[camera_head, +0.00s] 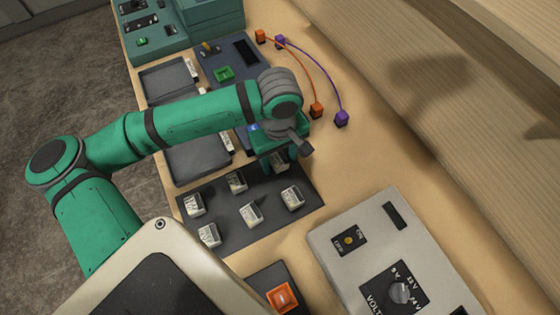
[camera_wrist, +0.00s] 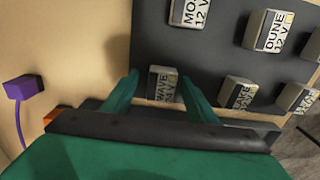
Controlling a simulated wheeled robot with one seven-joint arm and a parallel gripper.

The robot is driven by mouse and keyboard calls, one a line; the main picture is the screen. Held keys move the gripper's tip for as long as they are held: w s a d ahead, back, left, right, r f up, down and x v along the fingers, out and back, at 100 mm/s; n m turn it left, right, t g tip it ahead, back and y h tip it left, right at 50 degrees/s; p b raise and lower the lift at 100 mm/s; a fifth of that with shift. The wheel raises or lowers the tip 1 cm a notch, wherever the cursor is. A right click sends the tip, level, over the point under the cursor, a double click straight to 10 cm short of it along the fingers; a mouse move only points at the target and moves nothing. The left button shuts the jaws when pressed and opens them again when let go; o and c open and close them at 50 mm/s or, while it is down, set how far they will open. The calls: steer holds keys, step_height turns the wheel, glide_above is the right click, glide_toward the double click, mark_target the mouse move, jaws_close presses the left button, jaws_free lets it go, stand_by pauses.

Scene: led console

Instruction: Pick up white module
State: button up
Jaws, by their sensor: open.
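Several small white-and-grey modules with printed labels stand on a dark mat (camera_head: 272,224). One module, labelled WAVE 24 V in the wrist view (camera_wrist: 162,84), stands between the two fingers of my gripper (camera_wrist: 160,92). The fingers are open on either side of it, and I cannot tell whether they touch it. In the head view my gripper (camera_head: 281,161) is low over the mat's far right corner and partly hides this module. Other modules include one labelled DUNE 12 V (camera_wrist: 268,31) and one that seems to read LAKE (camera_wrist: 238,92). Several look white, so colour alone does not single one out.
Orange and purple cables with block ends (camera_head: 341,119) lie beyond my gripper to the right. A light grey voltage console (camera_head: 350,213) stands at the lower right, near an orange button (camera_head: 283,298). Bare wood lies right of the mat.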

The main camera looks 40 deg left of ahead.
steer(key=shift+s+a+f, duration=0.1)
steer(key=shift+s, duration=0.1)
steer(key=c, duration=1.2)
steer(key=shift+o, duration=0.2)
